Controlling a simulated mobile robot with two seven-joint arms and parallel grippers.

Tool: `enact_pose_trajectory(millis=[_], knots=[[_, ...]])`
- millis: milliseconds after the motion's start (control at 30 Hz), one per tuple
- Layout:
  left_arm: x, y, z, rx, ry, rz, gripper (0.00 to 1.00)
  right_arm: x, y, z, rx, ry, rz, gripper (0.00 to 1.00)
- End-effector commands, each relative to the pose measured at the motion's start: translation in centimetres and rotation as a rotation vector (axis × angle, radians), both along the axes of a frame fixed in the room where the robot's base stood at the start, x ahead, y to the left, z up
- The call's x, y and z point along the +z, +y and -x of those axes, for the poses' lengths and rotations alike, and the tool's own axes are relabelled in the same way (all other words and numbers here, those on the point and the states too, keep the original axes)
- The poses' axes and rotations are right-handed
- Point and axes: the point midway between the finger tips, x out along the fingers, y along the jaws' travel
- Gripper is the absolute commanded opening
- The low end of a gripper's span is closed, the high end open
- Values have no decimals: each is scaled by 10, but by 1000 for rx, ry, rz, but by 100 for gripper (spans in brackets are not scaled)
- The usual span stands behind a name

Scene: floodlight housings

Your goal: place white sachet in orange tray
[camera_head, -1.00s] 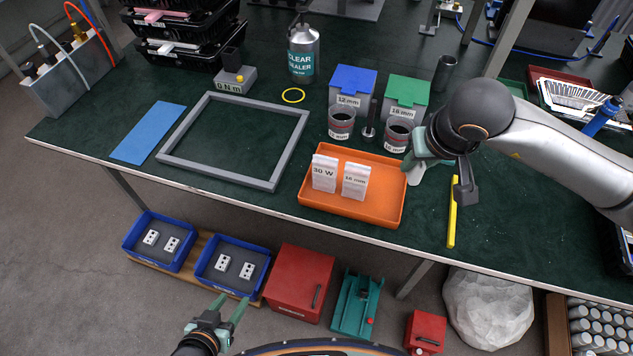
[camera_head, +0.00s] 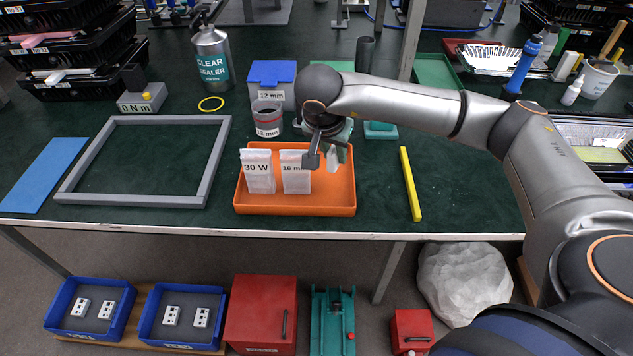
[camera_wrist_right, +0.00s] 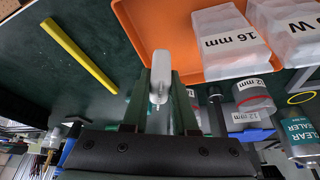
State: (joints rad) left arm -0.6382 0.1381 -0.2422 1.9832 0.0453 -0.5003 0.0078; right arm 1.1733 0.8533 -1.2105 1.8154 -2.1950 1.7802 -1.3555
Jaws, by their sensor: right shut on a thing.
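My right gripper (camera_head: 330,148) is shut on the white sachet (camera_head: 334,160), which hangs below it at the back right part of the orange tray (camera_head: 325,203). In the right wrist view the sachet (camera_wrist_right: 159,72) sits between the two green fingers (camera_wrist_right: 160,98), overlapping the tray's edge (camera_wrist_right: 150,28) in the picture. I cannot tell how high it is above the tray. Two white bags stand upright in the tray's left part, one marked 30 W (camera_head: 259,172) and one marked 16 mm (camera_head: 296,174). My left gripper is not in view.
The tray's right part looks free.

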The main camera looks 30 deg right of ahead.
Motion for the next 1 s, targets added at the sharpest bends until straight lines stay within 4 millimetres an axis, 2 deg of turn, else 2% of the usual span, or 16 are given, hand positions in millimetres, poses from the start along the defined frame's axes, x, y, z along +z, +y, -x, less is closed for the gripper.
enact_pose_trajectory(millis=[100, 333, 533, 900, 933, 1000], knots=[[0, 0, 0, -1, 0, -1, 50, -23, 0, 1, 0, 4, 0, 0], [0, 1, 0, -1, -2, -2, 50, -42, 0, 0, 2, 1, 0, 0], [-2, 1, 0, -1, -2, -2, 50, -70, 1, 1, 3, 3, 0, 0], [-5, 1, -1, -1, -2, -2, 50, -76, 1, 0, 4, -1, 0, 0], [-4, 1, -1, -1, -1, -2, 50, -76, 0, 0, 4, -1, 0, 28], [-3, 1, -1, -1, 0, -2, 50, -75, 0, 0, 4, -1, 0, 35]])
